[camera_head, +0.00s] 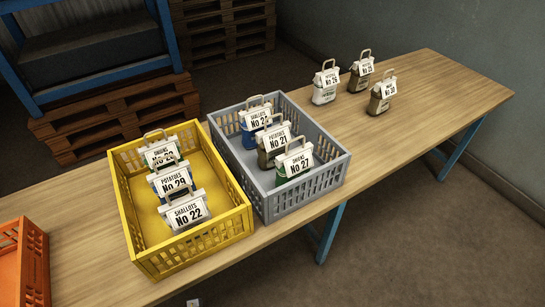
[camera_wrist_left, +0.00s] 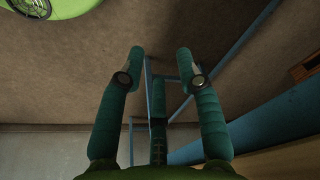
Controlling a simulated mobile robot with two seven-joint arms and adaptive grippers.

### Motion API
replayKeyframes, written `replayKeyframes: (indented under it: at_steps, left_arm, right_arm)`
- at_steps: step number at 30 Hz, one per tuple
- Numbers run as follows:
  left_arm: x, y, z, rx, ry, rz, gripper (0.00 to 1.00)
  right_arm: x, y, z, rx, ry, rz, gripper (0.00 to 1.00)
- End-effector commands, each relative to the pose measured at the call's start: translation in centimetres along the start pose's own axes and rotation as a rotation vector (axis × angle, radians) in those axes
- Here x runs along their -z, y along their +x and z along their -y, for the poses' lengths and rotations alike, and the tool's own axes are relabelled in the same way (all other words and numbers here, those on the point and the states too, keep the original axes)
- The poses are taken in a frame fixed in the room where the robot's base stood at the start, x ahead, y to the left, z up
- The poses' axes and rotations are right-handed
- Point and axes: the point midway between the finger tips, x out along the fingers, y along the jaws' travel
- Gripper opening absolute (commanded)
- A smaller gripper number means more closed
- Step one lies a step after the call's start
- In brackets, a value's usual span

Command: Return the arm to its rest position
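My left gripper (camera_wrist_left: 159,60) shows in the left wrist view with its green fingers spread apart and nothing between them. It points toward the floor area and a blue table leg, clear of any sack. Neither arm shows in the head view, and my right gripper is in no view. In the head view, a yellow crate (camera_head: 126,205) holds three tagged sacks, including Potatoes No 29 (camera_head: 173,182) and Shallots No 22 (camera_head: 187,212). A grey crate (camera_head: 335,172) holds three more, including Potatoes No 21 (camera_head: 275,145) and Onions No 27 (camera_head: 294,163).
The crates stand side by side on a wooden table (camera_head: 425,115) with blue legs. Three sacks, one pale (camera_head: 325,88), stand at its far right. An orange crate (camera_head: 35,262) is at the left edge. Pallets and a blue rack (camera_head: 88,62) stand behind. The right front floor is clear.

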Motion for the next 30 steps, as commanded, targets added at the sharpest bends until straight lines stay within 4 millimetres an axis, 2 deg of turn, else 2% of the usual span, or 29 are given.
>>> replayKeyframes:
  at_steps: [1,3,9,15,18,20,30]
  left_arm:
    - [-1.6,2.3,-0.1,-0.002,0.002,0.021,0.35]
    - [-3.7,4.9,-0.3,-0.004,0.005,0.037,0.35]
    - [-10.9,10.7,-0.7,-0.010,0.015,0.083,0.35]
    - [-17.7,13.2,-0.7,-0.012,0.024,0.116,0.35]
    - [-19.8,13.6,-0.7,-0.013,0.027,0.127,0.35]
    - [-20.4,13.7,-0.7,-0.013,0.028,0.128,0.35]
    - [-20.4,13.7,-0.7,-0.013,0.028,0.128,0.35]
  right_arm:
    - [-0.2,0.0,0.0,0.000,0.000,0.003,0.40]
    - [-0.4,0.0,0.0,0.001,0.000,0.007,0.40]
    - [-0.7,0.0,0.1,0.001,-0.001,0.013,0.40]
    - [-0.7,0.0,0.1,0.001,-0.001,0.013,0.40]
    - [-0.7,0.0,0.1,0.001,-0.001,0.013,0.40]
    - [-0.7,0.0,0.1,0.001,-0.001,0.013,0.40]
    - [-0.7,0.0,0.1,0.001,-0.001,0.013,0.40]
